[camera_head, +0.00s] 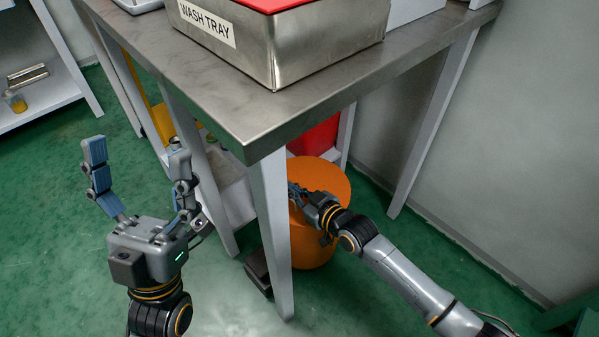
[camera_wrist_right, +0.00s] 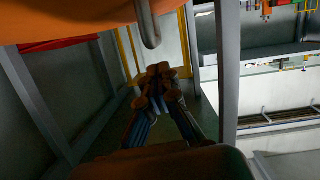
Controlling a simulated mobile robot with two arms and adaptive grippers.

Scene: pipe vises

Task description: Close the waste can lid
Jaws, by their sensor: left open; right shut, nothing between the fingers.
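The orange waste can (camera_head: 311,246) stands on the floor under the metal table, partly hidden by a table leg and my right arm. Its orange lid (camera_head: 328,174) shows as a rounded top; I cannot tell how far it is open. My right gripper (camera_head: 297,192) is shut and empty at the can's near side by the lid; whether it touches is unclear. In the right wrist view the shut fingers (camera_wrist_right: 160,75) sit between an orange surface above and a dark orange one below. My left gripper (camera_head: 136,148) is open and empty, left of the table.
The metal table (camera_head: 230,100) carries a wash tray (camera_head: 275,55), and its front leg (camera_head: 272,235) stands close to my right gripper. A dark pedal-like block (camera_head: 258,270) lies by the can. A red bin (camera_head: 316,137) is behind. Green floor is free at left.

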